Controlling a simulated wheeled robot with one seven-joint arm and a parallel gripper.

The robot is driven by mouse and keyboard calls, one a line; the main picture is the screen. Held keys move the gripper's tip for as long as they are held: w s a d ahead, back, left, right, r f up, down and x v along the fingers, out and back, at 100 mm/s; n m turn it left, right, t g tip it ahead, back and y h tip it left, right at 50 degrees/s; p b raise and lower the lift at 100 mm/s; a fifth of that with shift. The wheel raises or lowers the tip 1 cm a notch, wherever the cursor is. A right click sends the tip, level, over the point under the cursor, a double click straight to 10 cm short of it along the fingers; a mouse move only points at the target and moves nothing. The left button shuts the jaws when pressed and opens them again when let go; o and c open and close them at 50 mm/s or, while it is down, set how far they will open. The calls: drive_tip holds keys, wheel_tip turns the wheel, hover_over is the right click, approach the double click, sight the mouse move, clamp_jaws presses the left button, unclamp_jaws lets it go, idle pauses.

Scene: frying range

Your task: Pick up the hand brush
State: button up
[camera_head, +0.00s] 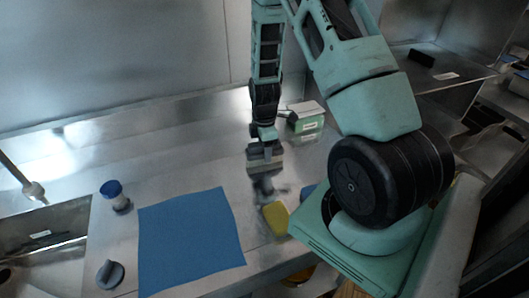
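My gripper (265,163) points down at the end of my teal and black arm, low over the metal counter right of the blue cloth. A grey, wide block shows at its tip, with a dark reflection or shadow beneath it. I cannot tell whether this block is only the gripper or includes the hand brush. The finger gap is too small and dark to read. No hand brush can be picked out with certainty elsewhere in view.
A blue cloth (190,240) lies flat on the counter (165,170). A yellow sponge (276,217) lies near the front edge. A green and white box (306,117) stands right of my gripper. A blue-capped container (116,195) and grey knob-like object (110,273) stand near the sink (45,240).

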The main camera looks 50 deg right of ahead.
drive_tip(key=c, duration=0.7)
drive_tip(key=shift+r, duration=0.2)
wheel_tip(320, 180, up, 10)
drive_tip(key=shift+f+b, duration=0.15)
drive_tip(key=shift+b, duration=1.05)
drive_tip(key=shift+o, duration=0.8)
